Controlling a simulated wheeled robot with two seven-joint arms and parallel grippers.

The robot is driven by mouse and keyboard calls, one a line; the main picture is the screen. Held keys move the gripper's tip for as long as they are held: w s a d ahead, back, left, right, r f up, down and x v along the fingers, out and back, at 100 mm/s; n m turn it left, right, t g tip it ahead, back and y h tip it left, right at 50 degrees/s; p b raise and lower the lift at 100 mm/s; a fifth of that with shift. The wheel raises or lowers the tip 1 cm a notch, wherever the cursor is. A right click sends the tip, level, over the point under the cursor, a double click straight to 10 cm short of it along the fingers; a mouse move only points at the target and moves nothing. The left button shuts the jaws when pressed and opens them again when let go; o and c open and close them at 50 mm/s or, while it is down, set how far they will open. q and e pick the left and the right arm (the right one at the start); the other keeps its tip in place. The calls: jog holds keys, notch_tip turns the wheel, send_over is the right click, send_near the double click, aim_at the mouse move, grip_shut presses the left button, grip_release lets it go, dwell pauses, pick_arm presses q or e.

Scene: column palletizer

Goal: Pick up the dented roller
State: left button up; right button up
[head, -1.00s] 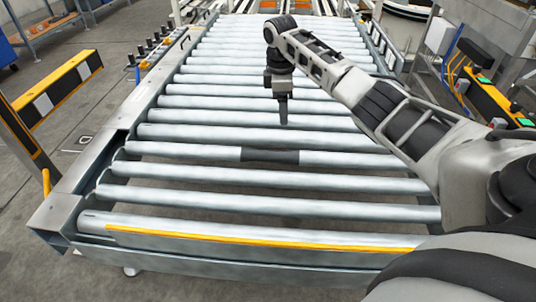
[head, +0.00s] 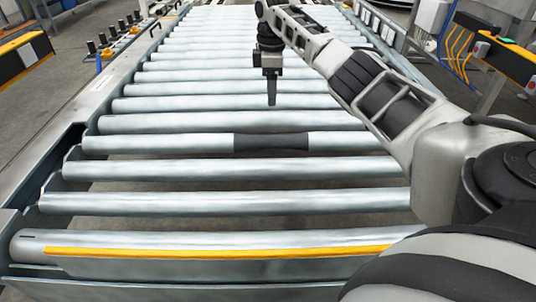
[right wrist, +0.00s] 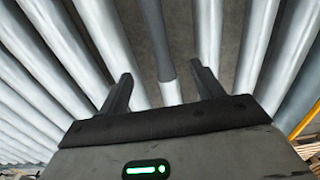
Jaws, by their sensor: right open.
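One silver roller (head: 160,144) of the conveyor has a dark grey band (head: 270,142) around its middle; I cannot make out a dent's shape. The roller lies level among the plain silver ones. My right gripper (head: 271,100) points down above the bed, just beyond the banded roller in the head view. In the right wrist view, its two fingers (right wrist: 161,72) are spread apart with nothing between them touching. The banded roller (right wrist: 170,92) runs lengthwise between the fingertips there, below them, with its dark part further up. My left gripper is out of view.
Side rails frame the bed, the left rail (head: 60,130) being clear in view. A yellow and black barrier (head: 25,55) stands at the left, and an orange-topped unit with cables (head: 495,50) at the right. Gaps between rollers show floor.

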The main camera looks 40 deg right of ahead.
notch_tip(320, 180, down, 2)
jog(key=b, duration=0.4)
send_near(271, 136)
notch_tip(271, 136, down, 5)
jog(key=shift+s+a+f, duration=0.1)
notch_tip(271, 136, down, 5)
jog(key=b, duration=0.3)
jog(key=shift+f, duration=0.45)
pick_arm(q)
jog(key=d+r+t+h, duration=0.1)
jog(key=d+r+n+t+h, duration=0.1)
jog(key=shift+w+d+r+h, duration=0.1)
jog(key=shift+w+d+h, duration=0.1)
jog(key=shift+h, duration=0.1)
